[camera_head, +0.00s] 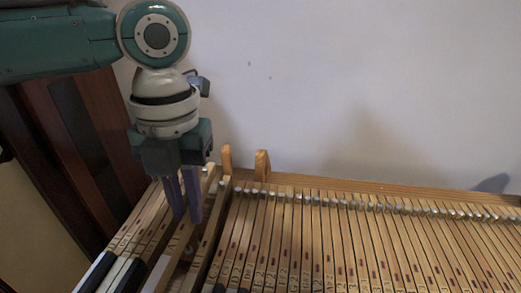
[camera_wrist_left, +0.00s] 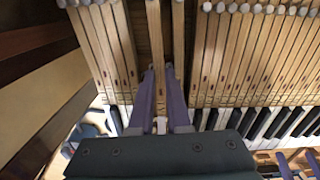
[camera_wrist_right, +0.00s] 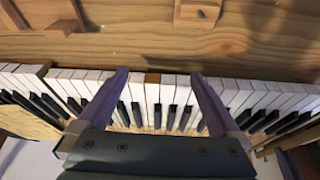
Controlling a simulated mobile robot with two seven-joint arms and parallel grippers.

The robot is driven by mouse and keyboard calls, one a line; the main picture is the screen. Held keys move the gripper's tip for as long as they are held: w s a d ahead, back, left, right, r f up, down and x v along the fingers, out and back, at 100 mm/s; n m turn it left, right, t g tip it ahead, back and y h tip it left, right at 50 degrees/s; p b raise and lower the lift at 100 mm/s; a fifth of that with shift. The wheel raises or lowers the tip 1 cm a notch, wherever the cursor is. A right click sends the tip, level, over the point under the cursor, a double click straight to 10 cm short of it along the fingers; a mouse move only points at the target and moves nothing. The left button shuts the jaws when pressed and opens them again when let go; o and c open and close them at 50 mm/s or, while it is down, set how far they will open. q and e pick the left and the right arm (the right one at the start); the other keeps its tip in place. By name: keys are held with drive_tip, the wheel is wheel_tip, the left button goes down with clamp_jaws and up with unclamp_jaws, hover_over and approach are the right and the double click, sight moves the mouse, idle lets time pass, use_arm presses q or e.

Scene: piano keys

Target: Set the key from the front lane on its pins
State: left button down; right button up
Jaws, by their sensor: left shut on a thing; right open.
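My left gripper (camera_head: 183,207) is shut on a long wooden key (camera_wrist_left: 155,45), with one purple finger on each side of it. The key's white front end (camera_wrist_left: 161,125) shows between the fingers in the left wrist view. In the head view the held key (camera_head: 172,252) slants over the left part of the keyboard, beside dark gaps. The fingers hide part of it, and I cannot tell whether it touches its pins. My right gripper (camera_wrist_right: 161,90) is open and empty above the white key fronts; it is not in the head view.
Rows of wooden keys (camera_head: 345,240) with silver pins near their back ends fill the right. A single key (camera_head: 212,225) stands beside the held one, with gaps around it. Two small wooden posts (camera_head: 262,166) rise at the back rail. Dark wood panels are at left.

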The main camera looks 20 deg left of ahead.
drive_tip(key=shift+a+r, duration=0.1)
drive_tip(key=shift+r, duration=0.05)
idle(0.4)
use_arm(q)
drive_tip(key=shift+p, duration=0.4)
use_arm(e)
drive_tip(key=shift+r, duration=0.25)
use_arm(q)
drive_tip(key=shift+p, duration=0.95)
use_arm(e)
drive_tip(key=shift+r, duration=0.95)
use_arm(q)
drive_tip(key=shift+f+b, duration=0.5)
drive_tip(key=shift+f, duration=0.35)
use_arm(e)
drive_tip(key=shift+f, duration=0.45)
use_arm(q)
drive_tip(key=c, duration=1.2)
unclamp_jaws()
drive_tip(key=shift+r, duration=0.15)
use_arm(e)
drive_tip(key=shift+r, duration=0.1)
